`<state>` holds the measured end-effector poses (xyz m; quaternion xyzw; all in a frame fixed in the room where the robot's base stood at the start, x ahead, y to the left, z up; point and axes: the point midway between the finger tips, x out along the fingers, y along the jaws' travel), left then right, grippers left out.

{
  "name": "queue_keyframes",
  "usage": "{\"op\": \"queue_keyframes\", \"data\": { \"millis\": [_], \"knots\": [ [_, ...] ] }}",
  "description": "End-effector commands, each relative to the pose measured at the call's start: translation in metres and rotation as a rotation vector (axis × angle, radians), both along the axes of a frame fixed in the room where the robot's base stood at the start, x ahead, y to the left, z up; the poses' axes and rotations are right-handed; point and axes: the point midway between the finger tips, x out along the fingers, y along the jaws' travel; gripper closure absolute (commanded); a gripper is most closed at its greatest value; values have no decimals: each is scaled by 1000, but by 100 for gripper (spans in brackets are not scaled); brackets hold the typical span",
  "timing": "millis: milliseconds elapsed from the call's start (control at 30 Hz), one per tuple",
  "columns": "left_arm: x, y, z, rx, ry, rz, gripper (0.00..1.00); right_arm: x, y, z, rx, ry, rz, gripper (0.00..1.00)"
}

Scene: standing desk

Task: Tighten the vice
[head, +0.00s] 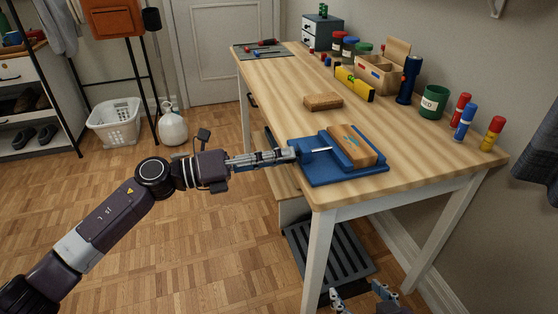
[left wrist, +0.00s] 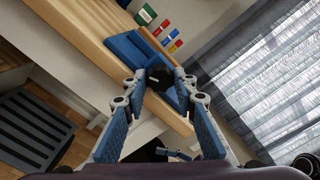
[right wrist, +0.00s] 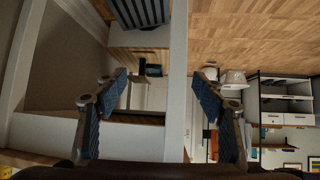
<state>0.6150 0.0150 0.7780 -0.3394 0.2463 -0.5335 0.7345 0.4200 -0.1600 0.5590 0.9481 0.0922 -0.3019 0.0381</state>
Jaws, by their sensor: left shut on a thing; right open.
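The blue vice (head: 318,175) sits on the desk's near left corner. A wooden block (head: 352,146) with a teal mark lies in it against the blue jaw. A metal screw (head: 318,150) runs from the block side toward my left gripper (head: 292,153). My left gripper is shut on the vice's dark round handle (left wrist: 160,77), and the vice body (left wrist: 130,48) shows beyond it in the left wrist view. The fingers cover part of the handle. My right gripper (head: 358,298) is low, below the desk's front edge; it is open and empty in the right wrist view (right wrist: 165,100).
A loose wooden block (head: 323,102) lies behind the vice. A yellow level (head: 354,84), a wooden organizer (head: 378,76), a dark blue flashlight (head: 408,80), a green can (head: 433,102) and markers (head: 464,121) line the back. A desk leg (head: 315,255) stands near my right gripper.

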Motion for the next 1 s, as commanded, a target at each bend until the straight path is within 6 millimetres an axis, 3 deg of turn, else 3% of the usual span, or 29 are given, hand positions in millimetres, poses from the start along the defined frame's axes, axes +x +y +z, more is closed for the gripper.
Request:
{"op": "queue_keyframes", "data": {
  "millis": [233, 633, 667, 700, 800, 1000],
  "knots": [
    [-1, 0, -3, 14, -31, -2, 98, 12, 5, 13, 17, -75, 6, 37],
    [-1, 0, -3, 15, -33, -3, 98, 13, 6, 15, 19, -82, 6, 37],
    [-1, 0, -3, 15, -33, -3, 72, 13, 5, 15, 19, -82, 6, 37],
    [-1, 0, -3, 15, -33, -3, 68, 13, 6, 15, 19, -82, 6, 37],
    [-1, 0, -2, 14, -33, -2, 57, 13, 5, 14, 18, -81, 6, 37],
    [0, 0, -1, 12, -34, -2, 56, 12, 5, 14, 18, -81, 6, 37]
  ]
}}
